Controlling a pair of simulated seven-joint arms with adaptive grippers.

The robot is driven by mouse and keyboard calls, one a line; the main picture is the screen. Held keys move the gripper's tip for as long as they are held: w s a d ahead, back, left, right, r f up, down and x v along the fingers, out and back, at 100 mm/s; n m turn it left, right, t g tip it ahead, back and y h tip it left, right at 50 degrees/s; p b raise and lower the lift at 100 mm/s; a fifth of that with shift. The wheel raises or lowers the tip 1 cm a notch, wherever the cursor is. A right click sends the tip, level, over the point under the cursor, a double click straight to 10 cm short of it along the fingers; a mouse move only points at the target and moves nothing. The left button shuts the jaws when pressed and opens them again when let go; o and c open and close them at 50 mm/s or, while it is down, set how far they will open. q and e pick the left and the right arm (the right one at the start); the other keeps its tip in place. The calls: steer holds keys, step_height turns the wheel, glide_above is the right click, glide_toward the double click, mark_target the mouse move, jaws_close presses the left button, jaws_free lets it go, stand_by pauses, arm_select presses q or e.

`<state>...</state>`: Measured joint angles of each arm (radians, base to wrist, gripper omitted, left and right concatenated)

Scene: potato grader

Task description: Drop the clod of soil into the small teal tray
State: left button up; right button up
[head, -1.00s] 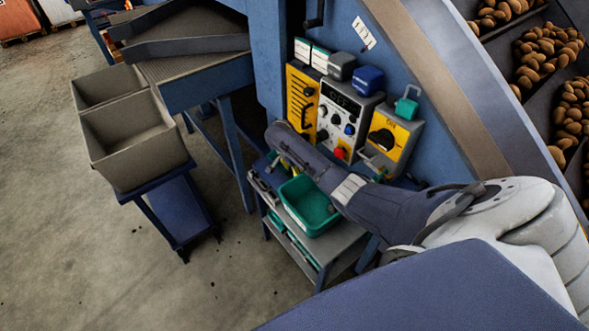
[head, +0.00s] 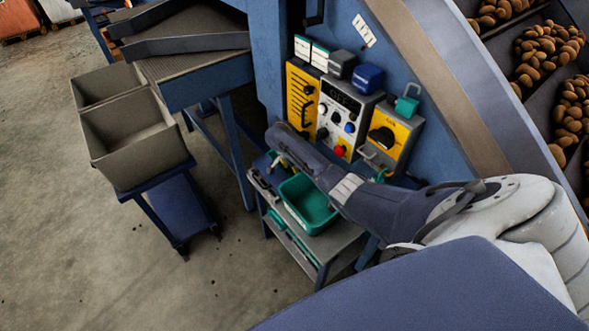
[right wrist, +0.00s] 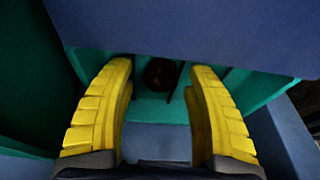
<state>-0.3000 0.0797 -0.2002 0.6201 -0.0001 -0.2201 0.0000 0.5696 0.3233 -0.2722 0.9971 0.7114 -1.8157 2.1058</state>
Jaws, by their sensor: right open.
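The dark brown clod of soil (right wrist: 160,74) shows in the right wrist view, in shadow against a teal surface (right wrist: 150,107). My right gripper (right wrist: 163,68) is open, its yellow fingers apart on either side of the clod in the picture, with gaps on both sides. I cannot tell how far beyond the fingertips it lies. In the head view a teal tray (head: 307,205) stands on the grey shelf cart, and no clod shows in its visible part. My left gripper is not in view.
The grey cart top (head: 340,238) lies below a control panel (head: 345,115) with knobs and a red button. Grey bins (head: 135,140) stand on a blue trolley at left. Potatoes (head: 545,50) lie in the machine at upper right. Open floor is at lower left.

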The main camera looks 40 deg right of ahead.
steer(key=shift+r, duration=0.5)
steer(key=v, duration=1.2)
steer(key=shift+r, duration=0.15)
